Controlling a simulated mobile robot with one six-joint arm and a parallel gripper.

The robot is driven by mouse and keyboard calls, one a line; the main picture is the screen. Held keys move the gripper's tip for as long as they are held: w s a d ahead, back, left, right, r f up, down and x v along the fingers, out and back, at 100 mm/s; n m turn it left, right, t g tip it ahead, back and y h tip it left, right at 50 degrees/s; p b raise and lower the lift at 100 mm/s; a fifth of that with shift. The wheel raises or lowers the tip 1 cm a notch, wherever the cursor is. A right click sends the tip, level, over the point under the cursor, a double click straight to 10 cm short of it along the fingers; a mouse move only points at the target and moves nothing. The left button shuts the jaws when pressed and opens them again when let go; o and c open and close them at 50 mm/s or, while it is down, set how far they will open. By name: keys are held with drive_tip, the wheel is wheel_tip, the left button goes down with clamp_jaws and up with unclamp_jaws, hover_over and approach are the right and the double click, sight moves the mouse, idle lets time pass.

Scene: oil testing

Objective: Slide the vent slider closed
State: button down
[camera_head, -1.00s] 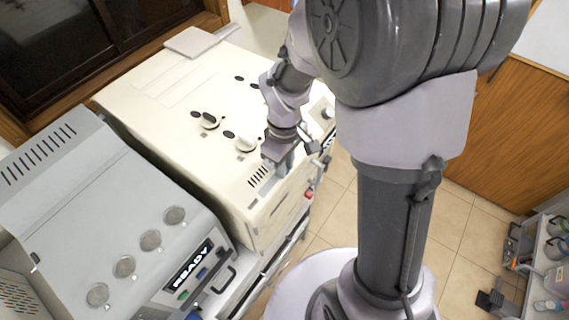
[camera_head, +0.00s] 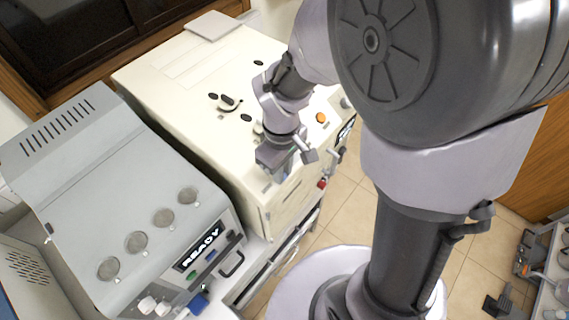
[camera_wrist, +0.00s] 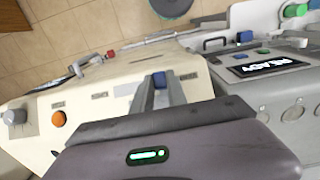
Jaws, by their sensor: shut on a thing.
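The cream machine (camera_head: 190,75) stands at the middle left of the head view. My gripper (camera_head: 278,172) reaches down to its top surface near the front edge. In the wrist view, my gripper's fingers (camera_wrist: 158,96) close around a small blue piece (camera_wrist: 159,79), which appears to be the vent slider's handle. The fingers are shut on it, and only its top shows between them. The vent slots are hidden behind my gripper in the head view, so the slider's position along them cannot be told.
A grey machine with a READY display (camera_head: 198,248) stands beside the cream one. An orange button (camera_head: 320,117) and dark knobs (camera_head: 229,101) sit on the cream top. The tiled floor (camera_head: 345,190) is open in front.

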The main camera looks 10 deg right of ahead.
drive_tip(key=c, duration=1.6)
unclamp_jaws()
drive_tip(key=shift+o, duration=1.4)
drive_tip(key=shift+a, duration=0.15)
drive_tip(key=shift+s+a, duration=0.1)
drive_tip(key=shift+a, duration=0.05)
drive_tip(key=shift+r, duration=0.15)
wheel_tip(320, 180, up, 17)
drive_tip(key=p, duration=0.2)
drive_tip(key=m+t+b, duration=0.2)
drive_tip(key=m+b, duration=0.1)
drive_tip(key=b, duration=1.2)
hover_over(287, 175)
drive_tip(key=s+a, duration=0.1)
drive_tip(key=s, duration=0.3)
wheel_tip(287, 175, down, 13)
drive_tip(key=s+f+m+t+y+b, duration=0.1)
drive_tip(key=s+f+m+t+b, duration=0.1)
drive_tip(key=f+b, duration=0.8)
drive_tip(key=s+f+m+t+y+b, duration=0.1)
drive_tip(key=s+f+m+b, duration=0.3)
drive_tip(key=f+b, duration=0.7)
drive_tip(key=m, duration=0.2)
drive_tip(key=shift+d+f+m+t+b, duration=0.15)
drive_tip(key=shift+d+m+t+b, duration=0.15)
drive_tip(key=shift+t+b, duration=0.1)
